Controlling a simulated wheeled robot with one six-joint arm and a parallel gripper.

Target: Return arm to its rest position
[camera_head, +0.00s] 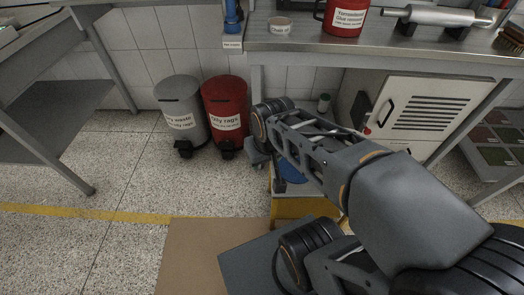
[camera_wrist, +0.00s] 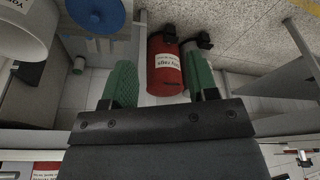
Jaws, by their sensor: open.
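My arm (camera_head: 335,165) reaches from the lower right toward the middle of the head view, in front of the workbench. Its far end hides most of my gripper there. In the wrist view my gripper (camera_wrist: 162,80) shows two green fingers spread wide apart, with nothing between them. The red bin labelled oily rags (camera_head: 225,105) stands on the floor beyond; it also shows behind the finger gap in the wrist view (camera_wrist: 165,65). No paper is in the fingers.
A grey bin (camera_head: 179,108) stands left of the red one. The metal workbench (camera_head: 350,48) carries a red can (camera_head: 342,18) and a roller (camera_head: 438,17). A white cabinet (camera_head: 425,108) sits underneath. A blue round thing (camera_head: 291,172) is close below my arm. Floor at left is clear.

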